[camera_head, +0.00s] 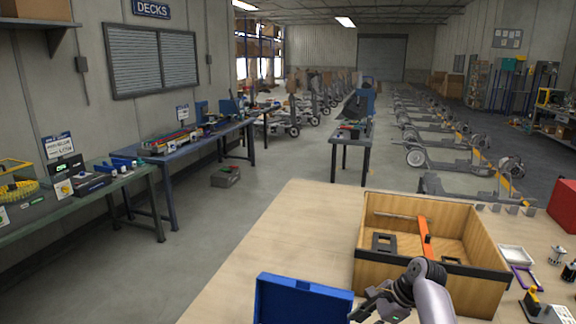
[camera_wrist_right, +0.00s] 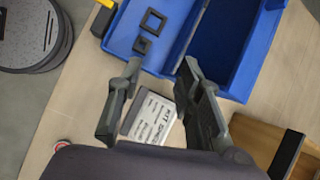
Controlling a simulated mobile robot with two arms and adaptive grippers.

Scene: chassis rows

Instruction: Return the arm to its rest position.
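My right gripper (camera_head: 374,306) comes in at the bottom of the head view, just in front of the wooden box and to the right of the blue bin. In the right wrist view my right gripper (camera_wrist_right: 160,72) has its two dark fingers spread apart with nothing between them. It hangs above the table and a white printed card (camera_wrist_right: 150,116), beside the blue bin. My left gripper is not in view.
A wooden box (camera_head: 485,237) holds an orange bar and a black frame. The blue bin (camera_head: 303,297) stands at its left; black square frames lie in it (camera_wrist_right: 183,50). Small parts and a white tray (camera_head: 516,255) lie at right. The left tabletop (camera_head: 265,235) is clear.

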